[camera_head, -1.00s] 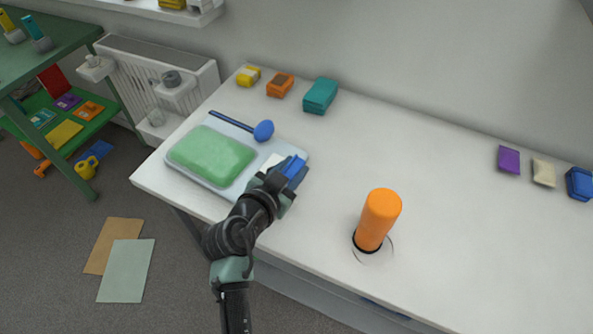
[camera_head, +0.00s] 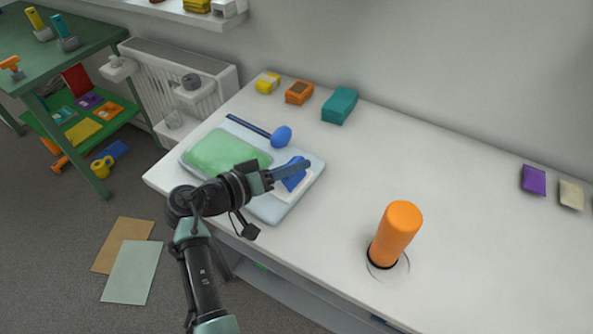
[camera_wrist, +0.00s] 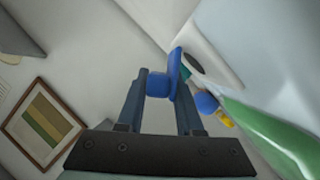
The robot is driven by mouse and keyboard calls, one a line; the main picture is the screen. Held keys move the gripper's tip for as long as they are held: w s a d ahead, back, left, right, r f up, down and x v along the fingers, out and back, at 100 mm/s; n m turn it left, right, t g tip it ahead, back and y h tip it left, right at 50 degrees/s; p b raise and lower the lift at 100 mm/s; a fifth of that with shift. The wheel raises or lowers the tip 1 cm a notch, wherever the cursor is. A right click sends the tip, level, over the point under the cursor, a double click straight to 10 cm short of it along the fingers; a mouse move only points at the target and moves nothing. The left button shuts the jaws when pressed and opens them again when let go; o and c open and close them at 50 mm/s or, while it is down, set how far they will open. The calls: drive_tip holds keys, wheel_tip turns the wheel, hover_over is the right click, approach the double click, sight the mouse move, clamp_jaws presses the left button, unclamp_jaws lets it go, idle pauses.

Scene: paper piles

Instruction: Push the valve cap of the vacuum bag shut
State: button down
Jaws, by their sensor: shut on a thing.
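The vacuum bag (camera_head: 272,207) lies flat near the front left edge of the white table. Green contents (camera_head: 225,152) fill its left part, and a white patch is at its right. The blue valve cap (camera_head: 296,181) is at that patch, partly hidden by my gripper (camera_head: 300,168). In the wrist view, the cap (camera_wrist: 177,72) shows as a blue disc with a stub between the fingers of my gripper (camera_wrist: 158,88), which is shut on it. The green of the bag (camera_wrist: 270,130) is at the right there. I cannot tell how far the cap is closed.
A blue ball-ended tool (camera_head: 281,136) lies just behind the bag. An orange cylinder (camera_head: 398,230) stands upright to the right. Yellow (camera_head: 268,83), orange (camera_head: 299,92) and teal (camera_head: 340,105) packs sit along the back. The table's middle is clear.

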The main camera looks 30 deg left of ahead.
drive_tip(key=shift+w+a+f+n+h+b, duration=0.1)
drive_tip(key=shift+a+f+n+h+b, duration=0.1)
drive_tip(key=shift+n+h+b, duration=0.3)
drive_tip(key=shift+a+f+n+h+b, duration=0.2)
drive_tip(key=shift+n+h+b, duration=0.1)
drive_tip(key=shift+n, duration=0.4)
drive_tip(key=shift+a+n+t+h, duration=0.1)
drive_tip(key=shift+n+t+h, duration=0.2)
drive_tip(key=shift+n, duration=0.1)
drive_tip(key=c, duration=0.7)
unclamp_jaws()
drive_tip(key=shift+r, duration=0.1)
drive_tip(key=shift+a, duration=0.1)
drive_tip(key=shift+a+f, duration=0.1)
drive_tip(key=shift+f, duration=0.1)
